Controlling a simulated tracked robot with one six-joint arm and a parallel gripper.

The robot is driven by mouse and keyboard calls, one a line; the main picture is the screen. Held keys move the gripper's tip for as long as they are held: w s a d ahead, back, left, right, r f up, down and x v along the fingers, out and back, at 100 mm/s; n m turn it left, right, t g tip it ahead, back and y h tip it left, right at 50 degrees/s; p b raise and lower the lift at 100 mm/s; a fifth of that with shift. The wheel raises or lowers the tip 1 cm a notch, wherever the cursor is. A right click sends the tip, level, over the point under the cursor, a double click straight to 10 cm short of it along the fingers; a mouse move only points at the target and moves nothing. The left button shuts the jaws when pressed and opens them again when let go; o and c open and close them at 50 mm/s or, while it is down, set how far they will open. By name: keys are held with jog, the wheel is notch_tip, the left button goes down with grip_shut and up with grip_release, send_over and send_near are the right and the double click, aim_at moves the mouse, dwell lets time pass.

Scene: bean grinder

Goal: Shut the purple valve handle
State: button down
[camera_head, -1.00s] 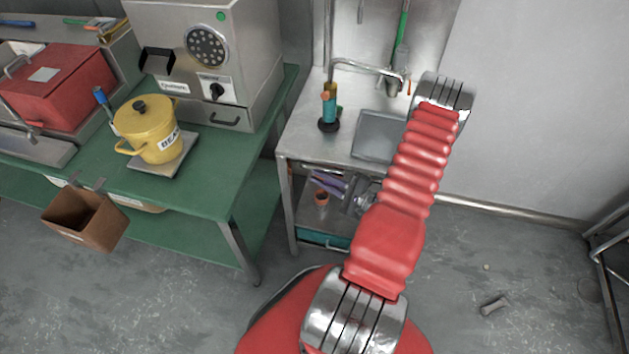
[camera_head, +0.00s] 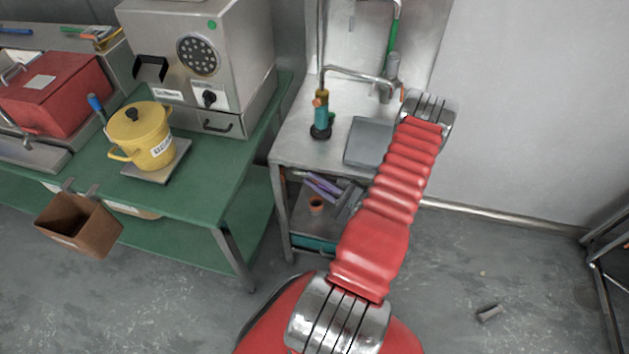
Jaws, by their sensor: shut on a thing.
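Small purple, elongated shapes (camera_head: 322,186) show on the shelf under the sink counter; they are too small to tell whether one is the valve handle. Grey shapes (camera_head: 349,203) lie just right of them, partly behind my arm, and I cannot tell what they are. My red ribbed arm rises from the bottom to a metal joint in front of the sink. Beyond that joint the arm is hidden, and I cannot make out my gripper or what it holds.
The sink counter (camera_head: 290,150) carries a teal and orange bottle-like item (camera_head: 321,118) and a tap (camera_head: 355,75). A small orange pot (camera_head: 316,204) is on the shelf. A green table (camera_head: 205,185) with a yellow pot (camera_head: 140,135) stands left. A brown bin (camera_head: 80,225) hangs there. Right floor is mostly clear.

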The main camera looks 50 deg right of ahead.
jog(key=c, duration=1.8)
grip_release()
jog(key=s+d+f, duration=0.1)
jog(key=s+f, duration=0.1)
jog(key=s, duration=1.1)
jog(key=shift+s+f, duration=0.15)
jog(key=shift+s, duration=0.15)
jog(key=shift+d, duration=0.1)
